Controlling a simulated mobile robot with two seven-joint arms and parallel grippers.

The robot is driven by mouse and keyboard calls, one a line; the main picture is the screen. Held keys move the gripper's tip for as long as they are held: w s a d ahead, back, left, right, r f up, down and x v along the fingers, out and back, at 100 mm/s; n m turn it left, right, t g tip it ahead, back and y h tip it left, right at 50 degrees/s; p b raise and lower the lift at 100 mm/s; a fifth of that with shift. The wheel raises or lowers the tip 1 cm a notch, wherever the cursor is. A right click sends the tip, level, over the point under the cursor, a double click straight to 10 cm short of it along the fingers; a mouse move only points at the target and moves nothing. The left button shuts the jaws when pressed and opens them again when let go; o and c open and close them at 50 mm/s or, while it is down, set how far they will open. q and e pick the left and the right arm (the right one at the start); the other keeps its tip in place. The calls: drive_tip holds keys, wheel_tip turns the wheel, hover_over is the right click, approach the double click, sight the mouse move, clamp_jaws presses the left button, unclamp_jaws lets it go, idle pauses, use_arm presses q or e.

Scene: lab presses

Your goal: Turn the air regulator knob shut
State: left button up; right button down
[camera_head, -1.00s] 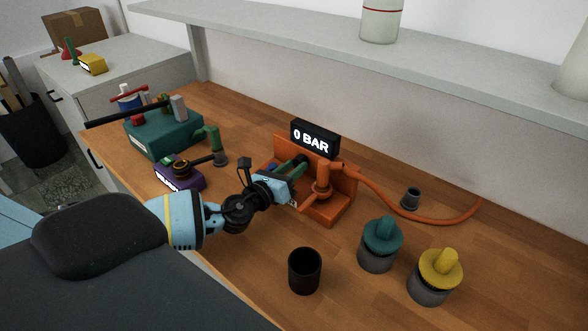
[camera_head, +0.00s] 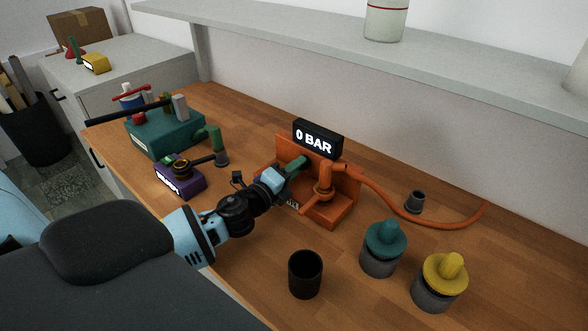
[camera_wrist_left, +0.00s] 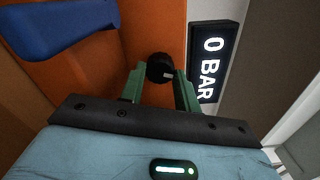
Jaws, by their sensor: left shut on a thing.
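The air regulator is an orange stand (camera_head: 345,187) with a black display (camera_head: 318,139) that reads 0 BAR. The display (camera_wrist_left: 211,62) also shows in the left wrist view. A round black knob (camera_wrist_left: 160,67) with a small pale mark sits on the orange panel, between the green fingers of my left gripper (camera_wrist_left: 159,80). The fingers are shut on it. In the head view my left gripper (camera_head: 298,164) reaches the panel's front and hides the knob. A blue lever (camera_wrist_left: 62,25) is beside the gripper in the wrist view. My right gripper is out of view.
A black cup (camera_head: 305,275), a teal-topped jar (camera_head: 382,250) and a yellow-topped jar (camera_head: 440,280) stand in front of the regulator. An orange hose (camera_head: 400,205) runs right past a small grey cup (camera_head: 414,201). A purple device (camera_head: 180,180) and a teal press (camera_head: 165,135) stand left.

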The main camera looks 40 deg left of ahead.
use_arm(q)
drive_tip(key=n, duration=0.2)
drive_tip(key=shift+r+n, duration=0.1)
drive_tip(key=shift+n, duration=0.3)
drive_tip(key=shift+n+p, duration=0.3)
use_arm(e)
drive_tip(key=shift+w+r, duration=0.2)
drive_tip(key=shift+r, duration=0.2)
use_arm(q)
drive_tip(key=shift+n, duration=0.3)
drive_tip(key=o, duration=1)
drive_tip(key=s+p, duration=0.1)
drive_tip(key=s, duration=0.5)
drive_tip(key=shift+s+a, duration=0.1)
drive_tip(key=shift+a, duration=0.1)
drive_tip(key=shift+s+a, duration=0.1)
drive_tip(key=shift+s, duration=0.65)
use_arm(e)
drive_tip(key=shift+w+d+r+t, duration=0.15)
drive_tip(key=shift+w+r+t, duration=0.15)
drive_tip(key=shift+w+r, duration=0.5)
